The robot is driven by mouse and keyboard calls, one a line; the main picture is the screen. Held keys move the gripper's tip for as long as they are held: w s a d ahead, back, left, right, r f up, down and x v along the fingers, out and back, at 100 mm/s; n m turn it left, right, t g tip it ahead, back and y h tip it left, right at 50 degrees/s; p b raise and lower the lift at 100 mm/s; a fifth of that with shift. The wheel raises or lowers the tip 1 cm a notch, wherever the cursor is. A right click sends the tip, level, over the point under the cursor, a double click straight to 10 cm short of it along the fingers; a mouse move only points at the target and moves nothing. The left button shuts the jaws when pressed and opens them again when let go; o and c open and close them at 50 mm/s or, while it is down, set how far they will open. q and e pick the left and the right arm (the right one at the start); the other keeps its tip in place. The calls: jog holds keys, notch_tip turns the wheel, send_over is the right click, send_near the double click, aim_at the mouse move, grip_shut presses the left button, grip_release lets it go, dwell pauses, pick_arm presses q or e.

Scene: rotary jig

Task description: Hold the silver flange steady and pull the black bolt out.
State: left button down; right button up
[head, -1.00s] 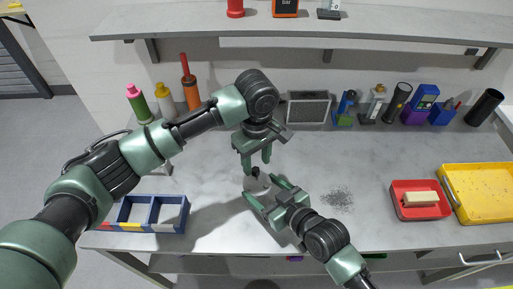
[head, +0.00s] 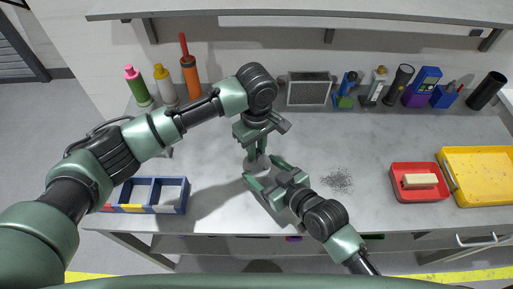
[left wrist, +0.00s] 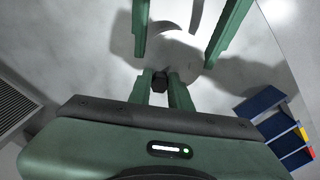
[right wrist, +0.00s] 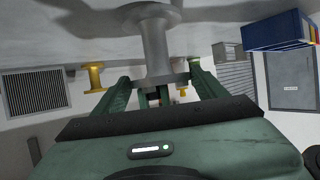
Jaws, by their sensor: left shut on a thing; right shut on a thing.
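The silver flange (right wrist: 155,45) is a spool shape with a wide disc at each end, standing on the grey bench. My right gripper (head: 261,168) is shut on the flange, one finger on either side of it in the right wrist view (right wrist: 158,82). The black bolt (left wrist: 160,82) shows at the flange in the left wrist view, between the fingers of my left gripper (left wrist: 161,88). My left gripper (head: 255,162) reaches down from above and is shut on the bolt. The bolt is hidden in the head view. The flange (left wrist: 175,48) is partly covered by my right fingers.
A blue divided bin (head: 172,208) stands at the left front. A red tray (head: 417,193) with a pale block and a yellow tray (head: 480,185) are at the right. Bottles and tools line the back. Dark specks (head: 337,180) lie right of the grippers.

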pick_arm(q)
jog(key=shift+r, duration=0.15)
dwell(0.3)
jog(key=shift+r, duration=3.65)
pick_arm(e)
jog(key=o, duration=1.8)
jog(key=shift+c, duration=0.2)
jog(key=shift+s, duration=0.1)
jog(key=v, duration=1.2)
